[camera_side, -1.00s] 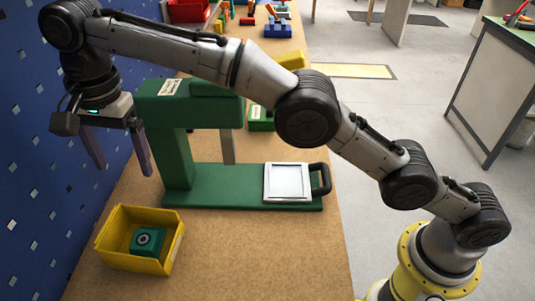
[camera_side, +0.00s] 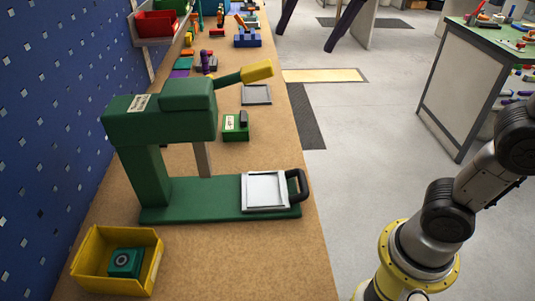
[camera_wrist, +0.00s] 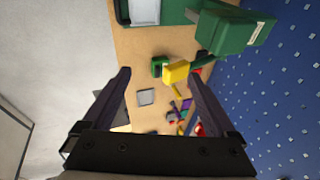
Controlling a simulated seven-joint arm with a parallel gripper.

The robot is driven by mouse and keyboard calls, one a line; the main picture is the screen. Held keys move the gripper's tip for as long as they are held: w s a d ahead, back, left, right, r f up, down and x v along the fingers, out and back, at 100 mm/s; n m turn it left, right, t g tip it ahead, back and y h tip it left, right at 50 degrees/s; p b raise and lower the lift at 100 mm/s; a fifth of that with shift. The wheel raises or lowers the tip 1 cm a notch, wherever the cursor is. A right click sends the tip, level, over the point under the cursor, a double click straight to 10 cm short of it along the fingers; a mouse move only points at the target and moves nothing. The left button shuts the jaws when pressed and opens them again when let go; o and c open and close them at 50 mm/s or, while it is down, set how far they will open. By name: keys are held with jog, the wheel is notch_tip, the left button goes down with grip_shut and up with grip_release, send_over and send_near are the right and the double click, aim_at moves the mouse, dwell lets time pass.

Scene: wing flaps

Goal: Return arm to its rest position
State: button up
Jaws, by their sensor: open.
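My gripper (camera_side: 303,40) shows at the top of the side view as two dark purple fingers, spread apart with nothing between them. It hangs over the floor to the right of the workbench's far part, away from the green press. In the wrist view my gripper (camera_wrist: 157,76) is open and empty, with the bench below it. My upper arm and wrist are out of the side view; only my lower links show at the right.
The green press (camera_side: 160,125) stands on the bench, its yellow-handled lever (camera_side: 257,71) pointing right. A silver plate (camera_side: 265,191) lies on its base. A yellow bin (camera_side: 150,262) holds a green block (camera_side: 124,262). A blue perforated wall borders the left.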

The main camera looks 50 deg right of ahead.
jog(key=s+d+f+n, duration=0.2)
jog(key=s+f+n, duration=0.3)
jog(key=f, duration=0.4)
jog(key=s+d+f+n+t, duration=0.1)
jog(key=s+d+f+n, duration=0.2)
jog(key=s+f, duration=0.5)
jog(key=shift+s+f+n+h, duration=0.15)
jog(key=shift+f+n+h, duration=0.25)
jog(key=shift+f+n, duration=0.55)
jog(key=shift+d, duration=0.1)
